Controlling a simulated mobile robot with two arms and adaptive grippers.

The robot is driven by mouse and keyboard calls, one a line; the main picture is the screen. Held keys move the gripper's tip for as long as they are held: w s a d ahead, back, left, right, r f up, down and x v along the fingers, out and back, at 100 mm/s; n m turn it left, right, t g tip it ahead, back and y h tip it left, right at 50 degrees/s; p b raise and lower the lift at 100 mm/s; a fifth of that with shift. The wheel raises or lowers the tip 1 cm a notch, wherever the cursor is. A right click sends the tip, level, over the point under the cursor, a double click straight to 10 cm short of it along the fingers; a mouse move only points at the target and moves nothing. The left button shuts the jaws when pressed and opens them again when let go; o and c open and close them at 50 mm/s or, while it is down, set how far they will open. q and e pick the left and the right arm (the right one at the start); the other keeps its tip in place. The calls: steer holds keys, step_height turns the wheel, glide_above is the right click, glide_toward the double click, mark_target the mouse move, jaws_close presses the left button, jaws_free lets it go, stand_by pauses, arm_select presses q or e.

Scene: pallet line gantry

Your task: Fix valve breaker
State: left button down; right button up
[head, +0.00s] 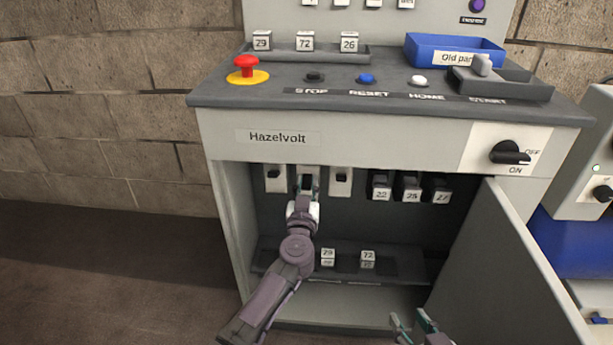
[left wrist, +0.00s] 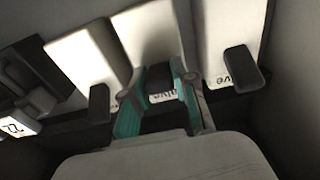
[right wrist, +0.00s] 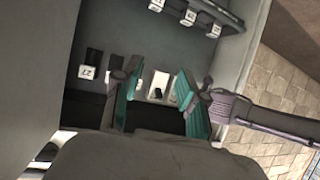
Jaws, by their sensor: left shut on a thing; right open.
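Three white breakers hang in a row in the open cabinet: a left one (head: 275,180), a middle one (head: 306,170) and a right one (head: 341,180). My left gripper (head: 306,190) is shut on the black toggle of the middle breaker. In the left wrist view, my left fingers (left wrist: 161,90) straddle the middle breaker's toggle (left wrist: 160,72), and its label, ending in "lve", is partly hidden. The neighbouring breaker (left wrist: 231,35) there also reads "lve". My right gripper (head: 415,325) is open and empty, low by the cabinet door; it also shows in the right wrist view (right wrist: 155,88).
Several numbered black plug-in units (head: 410,186) hang right of the breakers. A lower tray (head: 310,262) holds numbered blocks. The open door (head: 505,265) stands at right. The rotary switch (head: 510,153), red stop button (head: 246,66) and blue bin (head: 453,45) are above.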

arm_select(q)
steer(key=r+p, duration=0.1)
steer(key=p, duration=0.4)
steer(key=shift+w+r+g, duration=0.1)
steer(key=shift+r+g, duration=0.2)
steer(key=shift+g, duration=0.1)
steer(key=p, duration=0.4)
steer(key=shift+g, duration=0.4)
steer(key=shift+f+g+p, duration=0.15)
steer(key=shift+g+p, duration=0.15)
steer(key=shift+p, duration=0.95)
arm_select(e)
steer(key=s+d+f+g, duration=0.1)
steer(key=s+f+g, duration=0.2)
steer(key=s+f, duration=0.3)
steer(key=s+d+f+g+h, duration=0.1)
steer(key=s+f+g, duration=0.3)
steer(key=f, duration=1)
steer(key=s+d+f+g+h, duration=0.1)
steer(key=s+d+f+g, duration=0.2)
steer(key=s+f, duration=0.6)
steer(key=shift+d+f+g, duration=0.2)
steer(key=shift+f+g, duration=0.1)
steer(key=shift+f, duration=0.55)
steer(key=shift+s, duration=0.1)
arm_select(q)
steer(key=c, duration=1)
jaws_free()
steer(key=shift+o, duration=0.4)
steer(key=shift+f, duration=0.15)
